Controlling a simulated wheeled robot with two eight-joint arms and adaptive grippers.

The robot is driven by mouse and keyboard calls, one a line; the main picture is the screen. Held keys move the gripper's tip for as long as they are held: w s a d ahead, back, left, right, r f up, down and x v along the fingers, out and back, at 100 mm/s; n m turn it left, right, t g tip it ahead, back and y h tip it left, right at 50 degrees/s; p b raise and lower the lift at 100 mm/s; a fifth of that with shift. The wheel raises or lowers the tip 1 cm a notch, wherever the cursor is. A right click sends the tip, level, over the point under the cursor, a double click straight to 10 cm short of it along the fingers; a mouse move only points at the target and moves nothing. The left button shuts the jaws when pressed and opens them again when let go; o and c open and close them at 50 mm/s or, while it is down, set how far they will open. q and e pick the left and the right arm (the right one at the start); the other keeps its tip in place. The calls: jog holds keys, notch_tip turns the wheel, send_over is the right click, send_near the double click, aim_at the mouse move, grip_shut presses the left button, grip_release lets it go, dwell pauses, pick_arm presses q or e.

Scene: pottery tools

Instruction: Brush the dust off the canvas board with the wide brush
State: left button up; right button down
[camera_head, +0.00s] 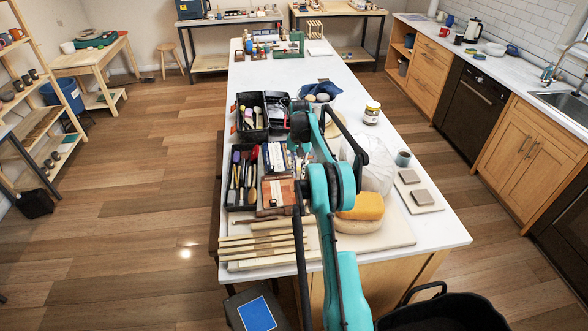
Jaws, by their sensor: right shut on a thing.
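My right arm (345,287) reaches up from the bottom over the white table. Its gripper (300,126) is near the middle of the table, above the black trays, and is mostly hidden by its own dark links. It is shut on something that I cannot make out. I cannot pick out the wide brush with certainty. A pale flat board (394,235) lies at the near right under an orange-topped sponge block; I cannot tell whether it is the canvas board. No dust can be made out. My left gripper is not in view.
Black trays with tools (237,196) stand left of my arm. Wooden sticks (262,246) lie at the near left edge. A white plastic-wrapped lump (376,164), a jar (371,113), a grey cup (403,159) and small tiles (423,197) stand to the right. The table's far middle has free room.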

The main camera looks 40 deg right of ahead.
jog(key=shift+f+b, duration=1.55)
jog(key=shift+f, duration=1.5)
jog(key=c, duration=1.4)
grip_release()
jog(key=shift+c, duration=0.2)
jog(key=shift+r, duration=0.15)
jog(key=r, duration=0.7)
jog(key=w+d+r, duration=0.1)
jog(key=r, duration=0.3)
jog(key=shift+r, duration=0.35)
jog(key=shift+a, duration=0.1)
